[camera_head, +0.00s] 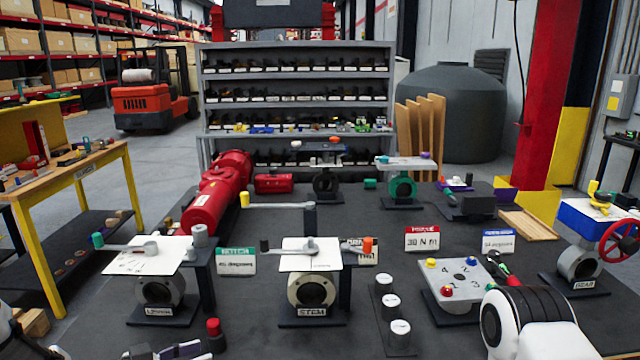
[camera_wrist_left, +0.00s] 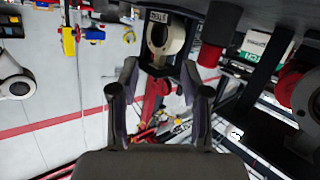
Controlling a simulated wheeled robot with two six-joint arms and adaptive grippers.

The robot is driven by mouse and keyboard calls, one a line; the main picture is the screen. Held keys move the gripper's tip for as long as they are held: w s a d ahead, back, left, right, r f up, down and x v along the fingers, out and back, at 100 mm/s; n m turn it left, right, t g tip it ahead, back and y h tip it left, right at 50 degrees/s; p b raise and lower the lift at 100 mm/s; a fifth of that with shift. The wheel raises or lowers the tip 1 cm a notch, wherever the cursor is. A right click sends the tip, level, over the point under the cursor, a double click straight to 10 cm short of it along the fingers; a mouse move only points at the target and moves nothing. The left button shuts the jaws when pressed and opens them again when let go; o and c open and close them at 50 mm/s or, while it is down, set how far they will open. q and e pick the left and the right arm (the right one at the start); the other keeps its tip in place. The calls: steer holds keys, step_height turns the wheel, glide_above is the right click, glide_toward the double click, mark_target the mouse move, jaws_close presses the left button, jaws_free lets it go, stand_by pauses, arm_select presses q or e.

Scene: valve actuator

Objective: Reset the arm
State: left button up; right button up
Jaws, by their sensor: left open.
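The task's arm could be any of several valve levers. One grey lever with a green end (camera_head: 125,246) lies over a white plate on the front-left valve (camera_head: 160,290). Another lever (camera_head: 310,247), with an orange end, lies over the white plate of the valve labelled STEM (camera_head: 310,290). My left gripper shows only partly at the bottom edge of the head view; in the left wrist view its fingers (camera_wrist_left: 158,98) are spread with nothing between them. A valve body (camera_wrist_left: 160,38) appears beyond the fingertips.
A red-topped post (camera_head: 214,335) stands beside the front-left valve. A numbered plate (camera_head: 460,275) and a red handwheel (camera_head: 618,241) are to the right. Several white-topped cylinders (camera_head: 391,302) stand right of the STEM valve. A red cylinder (camera_head: 217,193) lies behind.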

arm_select(q)
steer(key=s+d+f+n+g+y, duration=0.3)
steer(key=s+f, duration=0.6)
steer(key=f, duration=0.2)
steer(key=s+d+f+n+g+y, duration=0.2)
steer(key=s+d+f+y, duration=0.1)
steer(key=s+f, duration=0.65)
steer(key=s+a+f+n+g+y, duration=0.1)
steer(key=s+a+g+y, duration=0.1)
steer(key=s, duration=0.5)
steer(key=s+a+f+n+g+y, duration=0.2)
steer(key=s+a+g+y, duration=0.1)
steer(key=s+a, duration=0.2)
steer(key=shift+s+f+n, duration=0.2)
steer(key=shift+s+n, duration=0.1)
steer(key=shift+s, duration=0.95)
steer(key=shift+y, duration=0.3)
steer(key=shift+c, duration=0.3)
